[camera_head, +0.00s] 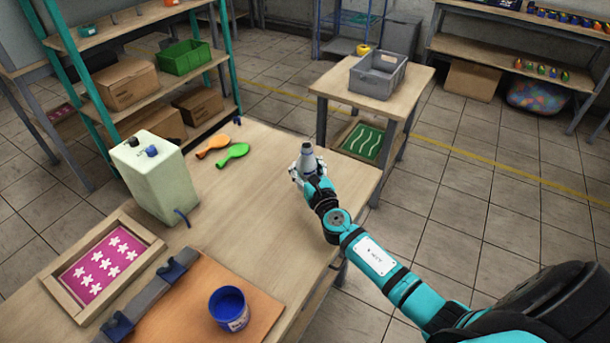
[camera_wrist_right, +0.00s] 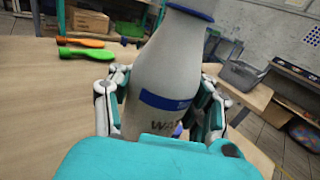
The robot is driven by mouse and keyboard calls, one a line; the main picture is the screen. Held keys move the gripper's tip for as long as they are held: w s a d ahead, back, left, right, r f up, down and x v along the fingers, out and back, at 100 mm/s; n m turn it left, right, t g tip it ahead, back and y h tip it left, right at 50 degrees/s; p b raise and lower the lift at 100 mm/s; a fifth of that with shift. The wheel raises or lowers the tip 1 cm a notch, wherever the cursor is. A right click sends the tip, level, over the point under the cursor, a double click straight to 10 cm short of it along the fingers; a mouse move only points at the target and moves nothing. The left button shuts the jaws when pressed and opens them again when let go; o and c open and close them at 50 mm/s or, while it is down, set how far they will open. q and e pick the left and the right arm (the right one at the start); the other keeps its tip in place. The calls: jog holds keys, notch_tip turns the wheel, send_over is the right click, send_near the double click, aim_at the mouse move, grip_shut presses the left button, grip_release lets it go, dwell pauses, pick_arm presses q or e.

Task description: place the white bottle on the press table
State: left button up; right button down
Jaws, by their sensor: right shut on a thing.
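The white bottle (camera_head: 307,158) is upright between the fingers of my right gripper (camera_head: 305,172), over the far right part of the wooden table (camera_head: 270,203). In the right wrist view the white bottle (camera_wrist_right: 166,75) shows a blue band and lettering, and the fingers of my right gripper (camera_wrist_right: 160,107) close on both its sides. I cannot tell whether its base touches the tabletop. My left gripper is not in view.
A grey crate (camera_head: 378,73) stands on a side table behind. The table middle is clear.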

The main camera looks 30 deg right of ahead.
aim_at(305, 174)
jog(key=shift+w+d, duration=0.15)
jog(key=shift+w, duration=0.15)
notch_tip(305, 174, down, 3)
jog(key=shift+s+r+b, duration=0.1)
jog(key=shift+r+b, duration=0.1)
jog(key=shift+b, duration=0.8)
jog(key=shift+f, duration=0.5)
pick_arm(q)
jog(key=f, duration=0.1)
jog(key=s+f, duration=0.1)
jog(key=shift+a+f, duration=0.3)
